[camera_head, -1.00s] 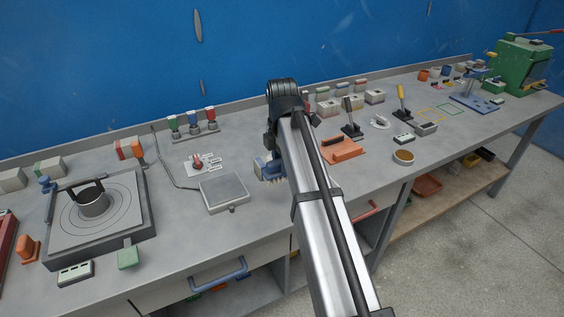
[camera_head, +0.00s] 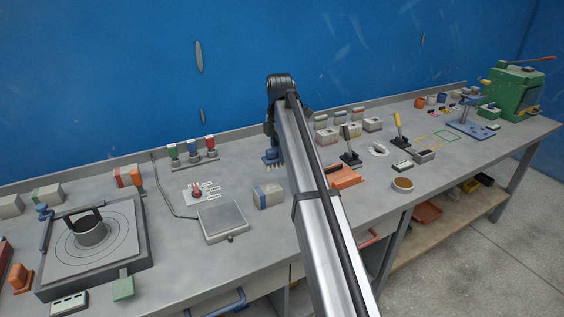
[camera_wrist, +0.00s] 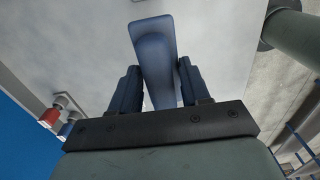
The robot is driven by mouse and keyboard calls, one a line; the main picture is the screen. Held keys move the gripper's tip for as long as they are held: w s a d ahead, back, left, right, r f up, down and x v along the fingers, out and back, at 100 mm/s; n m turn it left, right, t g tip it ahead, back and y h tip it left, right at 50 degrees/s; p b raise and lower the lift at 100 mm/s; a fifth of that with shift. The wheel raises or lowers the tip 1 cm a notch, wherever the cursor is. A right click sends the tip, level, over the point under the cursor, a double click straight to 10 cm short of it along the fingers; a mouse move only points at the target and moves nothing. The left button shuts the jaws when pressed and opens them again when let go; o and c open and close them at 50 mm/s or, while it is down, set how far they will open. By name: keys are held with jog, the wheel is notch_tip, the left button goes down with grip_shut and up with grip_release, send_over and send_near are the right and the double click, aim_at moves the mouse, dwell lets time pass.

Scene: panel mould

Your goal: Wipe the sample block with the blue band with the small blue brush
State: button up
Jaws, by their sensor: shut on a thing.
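The sample block with the blue band (camera_head: 268,196) stands on the bench beside the weighing plate. It is pale grey, with a blue stripe, and is out of sight in the wrist view. The small blue brush (camera_head: 271,157) is behind the block and apart from it, with its pale bristles pointing down. I cannot tell whether the bristles touch the bench. My gripper (camera_wrist: 155,85) is shut on the brush, whose blue handle lies between the two dark fingers in the wrist view. In the head view my arm hides most of the gripper.
The grey plate device (camera_head: 223,221) is left of the block, with a cable behind it. An orange box (camera_head: 345,176) and several pale blocks (camera_head: 350,129) are to the right.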

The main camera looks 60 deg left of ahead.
jog(key=shift+f, duration=2.75)
jog(key=shift+s+d+f, duration=0.1)
jog(key=shift+s+f, duration=0.25)
jog(key=shift+f, duration=0.3)
jog(key=shift+s+f, duration=0.3)
jog(key=shift+f, duration=0.3)
jog(key=shift+s, duration=2.6)
jog(key=shift+w, duration=3.35)
jog(key=shift+s+r, duration=0.1)
jog(key=shift+r, duration=3.95)
